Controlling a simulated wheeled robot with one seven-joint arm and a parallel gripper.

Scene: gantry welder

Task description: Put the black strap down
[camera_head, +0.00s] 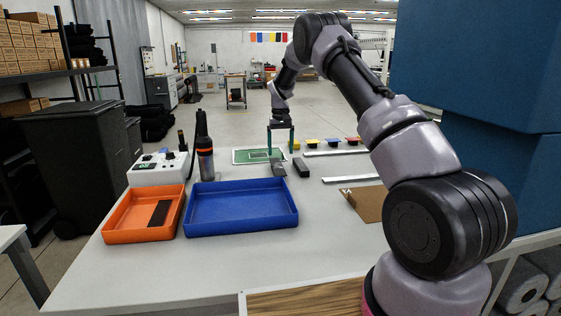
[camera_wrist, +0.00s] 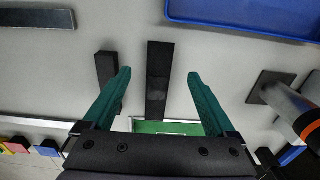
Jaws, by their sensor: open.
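A flat black strip, which I take for the black strap (camera_wrist: 157,75), lies on the white table. In the head view it shows as a dark grey strip (camera_head: 278,168) near the green mat (camera_head: 243,156). My gripper (camera_head: 281,130) is above that spot with its green fingers spread. In the wrist view the strap lies between the two fingertips (camera_wrist: 158,74), with a clear gap on each side. A shorter dark block (camera_wrist: 106,68) lies beside it; it also shows in the head view (camera_head: 301,167). Another dark strip (camera_head: 160,213) lies in the orange tray.
The orange tray (camera_head: 112,219) and empty blue tray (camera_head: 240,222) stand nearer. A dark bottle-like tool (camera_head: 205,160) stands upright by a white control box (camera_head: 158,173). Metal bars (camera_head: 350,178), a brown board (camera_head: 368,205) and small coloured pieces (camera_head: 331,142) lie to the right.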

